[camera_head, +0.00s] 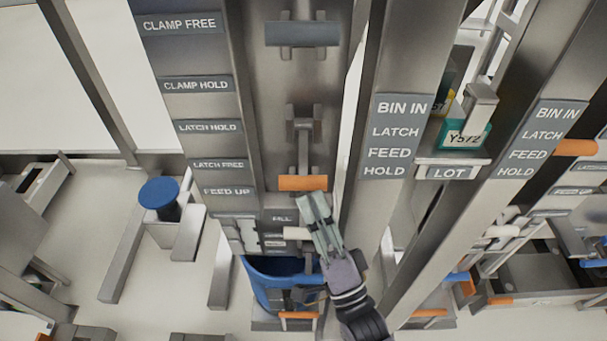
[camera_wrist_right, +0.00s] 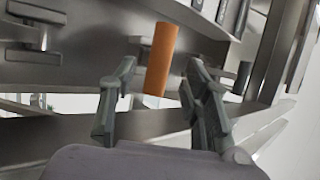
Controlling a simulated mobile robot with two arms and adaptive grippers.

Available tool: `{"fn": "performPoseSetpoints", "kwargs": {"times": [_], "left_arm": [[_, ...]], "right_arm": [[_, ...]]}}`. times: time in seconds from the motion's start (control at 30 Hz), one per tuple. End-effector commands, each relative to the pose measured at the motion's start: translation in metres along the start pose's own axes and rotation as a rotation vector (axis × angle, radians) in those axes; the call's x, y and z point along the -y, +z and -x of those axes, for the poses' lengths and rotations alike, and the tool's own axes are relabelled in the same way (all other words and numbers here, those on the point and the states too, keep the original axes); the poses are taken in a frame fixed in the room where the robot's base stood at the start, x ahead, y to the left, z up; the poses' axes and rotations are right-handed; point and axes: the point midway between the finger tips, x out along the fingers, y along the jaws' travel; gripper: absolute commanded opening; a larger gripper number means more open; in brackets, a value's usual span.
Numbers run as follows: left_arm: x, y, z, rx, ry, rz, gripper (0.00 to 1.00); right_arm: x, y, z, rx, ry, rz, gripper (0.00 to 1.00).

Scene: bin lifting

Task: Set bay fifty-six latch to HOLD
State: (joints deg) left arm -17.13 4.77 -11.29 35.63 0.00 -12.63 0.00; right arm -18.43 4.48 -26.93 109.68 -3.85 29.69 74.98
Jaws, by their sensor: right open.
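An orange latch handle (camera_head: 303,183) sits at the lower end of a grey lever (camera_head: 304,135) on the middle column. In the picture it lies about level with the gap between the LATCH FREE label (camera_head: 219,165) and the FEED UP label (camera_head: 228,191). The LATCH HOLD label (camera_head: 208,127) is higher. My right gripper (camera_head: 312,204) is open just below the handle. In the right wrist view, the orange handle (camera_wrist_right: 162,58) shows between and beyond the open fingers (camera_wrist_right: 160,80), not gripped. No bay number fifty-six is readable. My left gripper is not in view.
A grey bar handle (camera_head: 303,33) sits higher on the column. A blue bin (camera_head: 268,278) is below, partly behind my right gripper. An upright post (camera_head: 385,140) stands close on the right. A blue round knob (camera_head: 159,194) is at left, with open floor around it.

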Motion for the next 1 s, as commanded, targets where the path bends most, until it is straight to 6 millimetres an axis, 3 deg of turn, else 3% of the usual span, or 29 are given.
{"fn": "performPoseSetpoints", "kwargs": {"times": [0.1, 0.33, 0.67, 1.0], "left_arm": [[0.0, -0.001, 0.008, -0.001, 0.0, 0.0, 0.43], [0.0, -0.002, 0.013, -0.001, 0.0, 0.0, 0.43], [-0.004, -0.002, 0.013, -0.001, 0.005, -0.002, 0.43], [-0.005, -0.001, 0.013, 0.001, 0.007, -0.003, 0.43]], "right_arm": [[0.002, -0.001, -0.025, -0.002, -0.002, -0.001, 0.43], [0.0, 0.0, -0.048, -0.001, 0.0, -0.001, 0.43], [-0.001, 0.0, -0.051, 0.0, 0.001, 0.0, 0.43], [-0.001, 0.0, -0.051, 0.0, 0.001, 0.0, 0.22]]}}
